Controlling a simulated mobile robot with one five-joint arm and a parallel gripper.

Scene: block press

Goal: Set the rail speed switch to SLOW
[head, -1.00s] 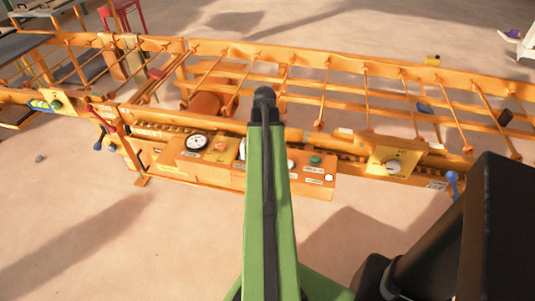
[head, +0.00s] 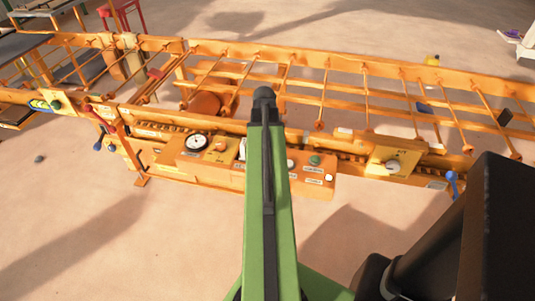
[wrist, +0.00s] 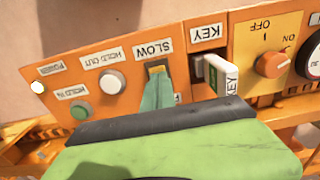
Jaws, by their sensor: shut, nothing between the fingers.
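The rail speed switch (wrist: 155,68) is a small dark slot with a yellow edge on the orange panel (wrist: 205,83), seen upside down in the wrist view. A SLOW label (wrist: 153,49) lies beside its upper end in the picture. Another label at its lower end is mostly covered. My gripper (wrist: 158,92) shows as narrow teal fingers, shut and empty, with the tips at or over the switch. I cannot tell whether they touch it, and the lever's position is hidden. In the head view my green arm covers the switch and gripper.
A white key (wrist: 220,76) sticks out close to the right of the fingers in the wrist view. An orange ON/OFF knob (wrist: 271,64) is further right. A white HOLD OUT button (wrist: 112,82) and green HOLD IN button (wrist: 80,111) are to the left.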

